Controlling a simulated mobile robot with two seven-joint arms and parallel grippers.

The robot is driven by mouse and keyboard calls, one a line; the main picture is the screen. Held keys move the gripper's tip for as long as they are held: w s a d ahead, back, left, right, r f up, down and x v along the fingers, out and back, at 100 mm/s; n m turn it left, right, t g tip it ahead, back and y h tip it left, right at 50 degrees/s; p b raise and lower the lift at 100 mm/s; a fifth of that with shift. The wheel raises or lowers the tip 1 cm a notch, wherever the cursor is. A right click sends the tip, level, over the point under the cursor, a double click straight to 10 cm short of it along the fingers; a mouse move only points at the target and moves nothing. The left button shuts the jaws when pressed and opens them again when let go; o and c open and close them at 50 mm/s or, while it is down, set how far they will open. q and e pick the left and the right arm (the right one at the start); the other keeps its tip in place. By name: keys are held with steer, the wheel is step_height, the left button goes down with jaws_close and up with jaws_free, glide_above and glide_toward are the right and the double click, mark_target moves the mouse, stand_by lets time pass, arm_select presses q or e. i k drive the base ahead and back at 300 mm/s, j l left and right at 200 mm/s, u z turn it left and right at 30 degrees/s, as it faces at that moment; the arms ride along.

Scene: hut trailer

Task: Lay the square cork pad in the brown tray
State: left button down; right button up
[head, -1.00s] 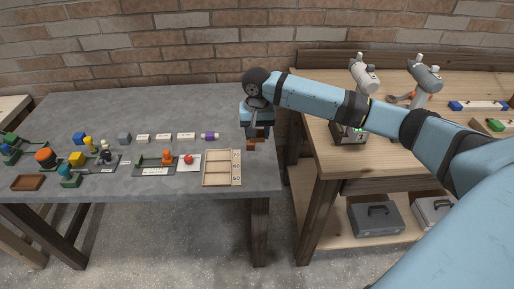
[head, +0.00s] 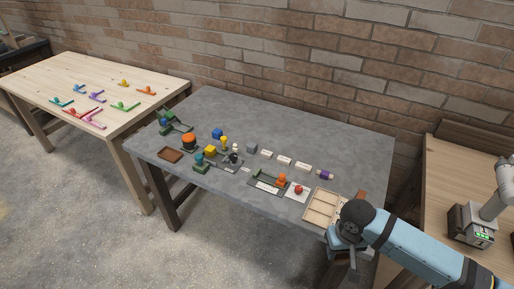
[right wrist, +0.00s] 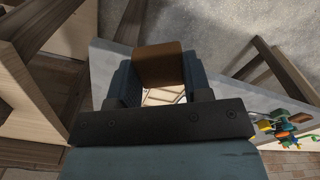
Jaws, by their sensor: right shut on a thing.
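The brown tray (head: 170,155) lies at the left front of the grey table, and looks empty. My right gripper (head: 345,256) is at the table's right front corner, beside the pale wooden divided frame and far to the right of the tray. In the right wrist view my right gripper (right wrist: 156,80) is shut on a flat brown square piece, the cork pad (right wrist: 158,65), between its fingers. In the head view my wrist and hand hide much of what it holds. My left gripper is not in view.
The grey table (head: 290,125) holds a divided wooden frame (head: 320,207), an orange knob (head: 189,139), a yellow block (head: 210,150), a blue block (head: 217,133) and several white labels. A wooden table (head: 60,80) with coloured pieces stands at left. A brick wall is behind.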

mark_target(170, 155)
steer(key=i+j, duration=0.25)
steer(key=i+j+z, duration=0.15)
steer(key=j, duration=0.35)
steer(key=i+j, duration=0.35)
steer(key=i+j+z, duration=0.1)
steer(key=j, duration=0.35)
steer(key=i+j, duration=0.35)
steer(key=i+j+z, duration=0.15)
steer(key=j, duration=0.3)
steer(key=i+j, duration=0.25)
steer(key=j, duration=0.2)
steer(key=i+j+z, duration=0.1)
steer(key=j, duration=0.35)
steer(key=i, duration=0.1)
